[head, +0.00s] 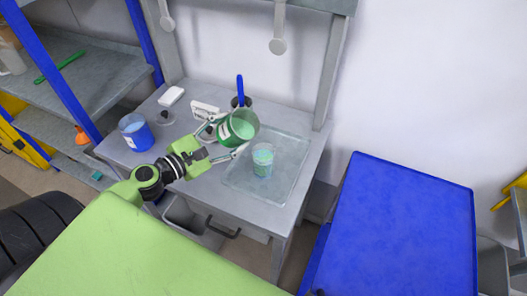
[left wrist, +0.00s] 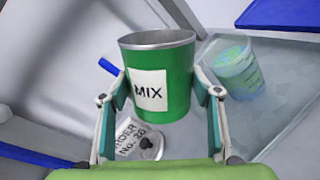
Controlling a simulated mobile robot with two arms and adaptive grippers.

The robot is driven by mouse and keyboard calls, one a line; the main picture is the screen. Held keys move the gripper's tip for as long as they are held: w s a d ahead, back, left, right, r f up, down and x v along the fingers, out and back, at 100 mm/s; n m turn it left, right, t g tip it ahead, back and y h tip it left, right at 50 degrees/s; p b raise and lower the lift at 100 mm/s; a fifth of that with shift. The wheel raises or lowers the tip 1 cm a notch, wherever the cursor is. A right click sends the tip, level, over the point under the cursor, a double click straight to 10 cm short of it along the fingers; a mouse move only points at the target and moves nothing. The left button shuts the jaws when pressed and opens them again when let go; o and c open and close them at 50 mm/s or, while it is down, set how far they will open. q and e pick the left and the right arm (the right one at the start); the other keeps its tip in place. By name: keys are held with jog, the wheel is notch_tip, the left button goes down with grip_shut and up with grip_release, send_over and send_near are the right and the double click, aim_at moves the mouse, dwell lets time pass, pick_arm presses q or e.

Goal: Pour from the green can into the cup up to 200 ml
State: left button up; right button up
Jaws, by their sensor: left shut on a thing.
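The green can (head: 237,128) is held above the workbench by my left gripper (head: 228,136). In the left wrist view the can (left wrist: 165,85) has a white MIX label, and the fingers of my left gripper (left wrist: 162,95) are shut on its two sides. The can is tilted relative to the cup. The clear cup (head: 262,160) stands on the tray, right of and below the can, with blue-green contents inside. The cup also shows in the left wrist view (left wrist: 231,66); its fill level is too small to read. My right gripper is not in view.
The cup stands on a clear tray (head: 292,180) on the grey workbench (head: 206,182). A dark holder with a blue handle (head: 240,90) and a white order card (head: 205,108) are behind. A blue surface (head: 400,230) is at right.

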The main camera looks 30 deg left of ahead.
pick_arm(q)
jog(key=shift+n, duration=0.9)
jog(key=f+b, duration=0.2)
jog(key=a+f+b, duration=0.1)
jog(key=f+b, duration=0.1)
jog(key=shift+w+a+f, duration=0.1)
jog(key=shift+f, duration=0.1)
jog(key=shift+a+n, duration=0.3)
jog(key=shift+w+a+r+n+t, duration=0.1)
jog(key=shift+a+r+n+t, duration=0.25)
jog(key=shift+n, duration=0.15)
jog(key=shift+a+f+n+h+b, duration=0.3)
jog(key=shift+f+n+h, duration=0.1)
jog(key=shift+f+n, duration=0.1)
jog(key=shift+a+f+n+t+b, duration=0.2)
jog(key=shift+a+f+n, duration=0.1)
jog(key=shift+n, duration=0.45)
jog(key=shift+a+f+n+t+b, duration=0.15)
jog(key=shift+a+f+n, duration=0.15)
jog(key=shift+n, duration=0.45)
